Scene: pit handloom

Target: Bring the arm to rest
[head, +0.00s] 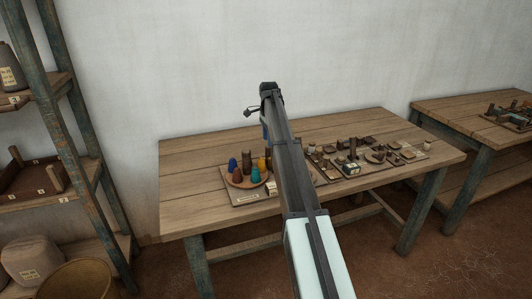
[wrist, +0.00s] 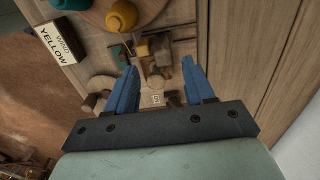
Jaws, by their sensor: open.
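My gripper (wrist: 160,76) shows in the wrist view with its two blue fingers spread apart and nothing between them. It hangs over the wooden table (wrist: 235,50), facing down at small wooden parts. In the head view my arm reaches up across the middle of the table, and a bit of blue finger (head: 265,131) shows by its far end. The rest of the gripper is hidden behind the arm there.
A round board (head: 240,184) with several coloured cones stands left of my arm. A yellow cone (wrist: 122,16) and a "WIND YELLOW" sign (wrist: 55,44) lie near the gripper. Trays of small parts (head: 352,168) lie right. A shelf (head: 66,150) stands left; the table's left end is bare.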

